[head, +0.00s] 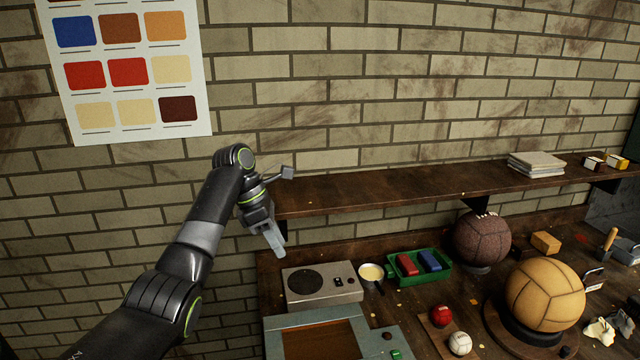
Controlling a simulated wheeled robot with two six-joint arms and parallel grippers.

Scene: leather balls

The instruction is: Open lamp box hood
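What looks like the lamp box (280,328) is at the bottom edge, a grey-teal box with a brown panel framed in its top and buttons on its right side. Its lower part is cut off by the picture edge, and I cannot tell how its hood stands. My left gripper (276,246) hangs pointing down, above and behind the box, near the left end of the shelf. It is apart from the box and no object shows in it. Its fingers overlap in this view, so their gap is unclear. My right gripper is not in view.
A grey device with a round dark plate (345,290) stands behind the box. A small cup (371,273) and a green tray (420,280) with red and blue blocks are to its right. Balls (545,295) stand further right. A wooden shelf (400,188) runs along the brick wall.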

